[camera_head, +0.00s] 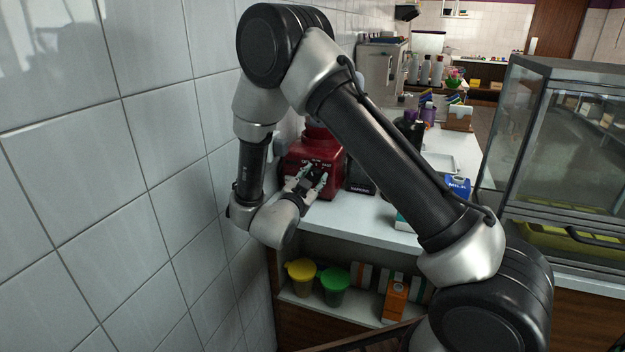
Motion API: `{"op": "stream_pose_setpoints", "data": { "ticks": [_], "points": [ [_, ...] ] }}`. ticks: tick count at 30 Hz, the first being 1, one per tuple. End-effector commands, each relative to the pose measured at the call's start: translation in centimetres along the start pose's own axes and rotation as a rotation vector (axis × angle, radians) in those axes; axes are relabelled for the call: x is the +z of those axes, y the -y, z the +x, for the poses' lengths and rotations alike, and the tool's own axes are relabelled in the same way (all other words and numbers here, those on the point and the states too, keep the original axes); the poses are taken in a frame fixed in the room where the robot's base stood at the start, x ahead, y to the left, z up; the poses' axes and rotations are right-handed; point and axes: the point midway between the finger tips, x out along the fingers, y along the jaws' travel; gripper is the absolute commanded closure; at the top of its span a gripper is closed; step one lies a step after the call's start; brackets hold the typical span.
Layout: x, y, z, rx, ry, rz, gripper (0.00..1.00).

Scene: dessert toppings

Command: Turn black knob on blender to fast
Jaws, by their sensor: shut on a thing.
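The red blender base (330,152) stands on the white counter, close to the tiled wall on the left. Dark labels with small white lettering show on its front. My gripper (316,172) is at the blender's front, its fingers shut on the black knob. The fingers cover most of the knob, so its pointer and exact setting cannot be read.
The tiled wall (70,170) is close on the left. A black box (360,178) stands right of the blender, and a blue milk carton (458,187) is farther right. Yellow (301,283) and green (335,290) lidded cups sit on the shelf below. A glass case (560,140) is at right.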

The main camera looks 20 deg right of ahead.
Motion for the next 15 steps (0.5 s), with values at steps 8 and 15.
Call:
{"op": "stream_pose_setpoints", "data": {
  "ticks": [8,15],
  "points": [
    [0.05,-0.04,-0.04,0.001,0.002,0.260,0.88],
    [0.06,-0.05,-0.04,0.001,0.003,0.487,0.88]
  ]
}}
